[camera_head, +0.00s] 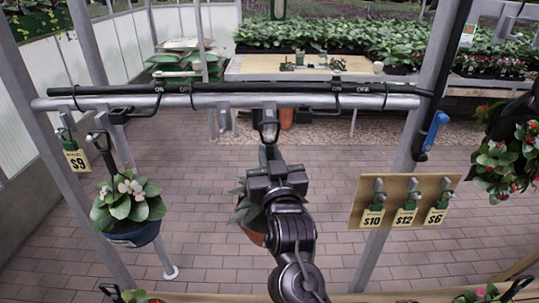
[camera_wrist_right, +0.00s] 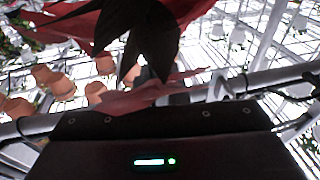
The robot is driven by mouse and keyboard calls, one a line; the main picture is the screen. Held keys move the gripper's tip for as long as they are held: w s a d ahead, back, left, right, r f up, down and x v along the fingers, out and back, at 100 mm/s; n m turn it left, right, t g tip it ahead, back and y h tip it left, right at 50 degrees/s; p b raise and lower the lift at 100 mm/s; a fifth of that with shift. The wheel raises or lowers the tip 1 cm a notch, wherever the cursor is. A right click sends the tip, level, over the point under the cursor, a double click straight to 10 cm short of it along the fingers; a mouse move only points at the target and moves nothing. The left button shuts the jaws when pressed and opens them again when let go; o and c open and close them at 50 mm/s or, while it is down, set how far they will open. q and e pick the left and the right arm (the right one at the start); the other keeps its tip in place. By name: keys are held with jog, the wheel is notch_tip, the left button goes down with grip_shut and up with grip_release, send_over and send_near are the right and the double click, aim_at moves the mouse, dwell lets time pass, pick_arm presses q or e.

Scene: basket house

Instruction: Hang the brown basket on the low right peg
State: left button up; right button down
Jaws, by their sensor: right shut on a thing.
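The brown basket (camera_head: 250,236) is mostly hidden behind my right arm in the head view. Its brown side and some dark green leaves show left of the arm. I cannot tell whether the loop touches the rail or a peg. My left gripper is out of view.
A blue basket (camera_head: 132,234) with a white-flowered plant hangs at the left. A wooden price board (camera_head: 405,203) is at the right, beside a grey post (camera_head: 395,165). A red-flowered plant (camera_head: 508,155) hangs at the far right. Paved floor lies open behind the rail.

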jog(key=shift+w+r, duration=0.1)
jog(key=shift+r, duration=0.1)
jog(key=shift+f, duration=0.25)
jog(key=shift+f+b, duration=0.3)
jog(key=shift+f, duration=0.2)
dwell(0.5)
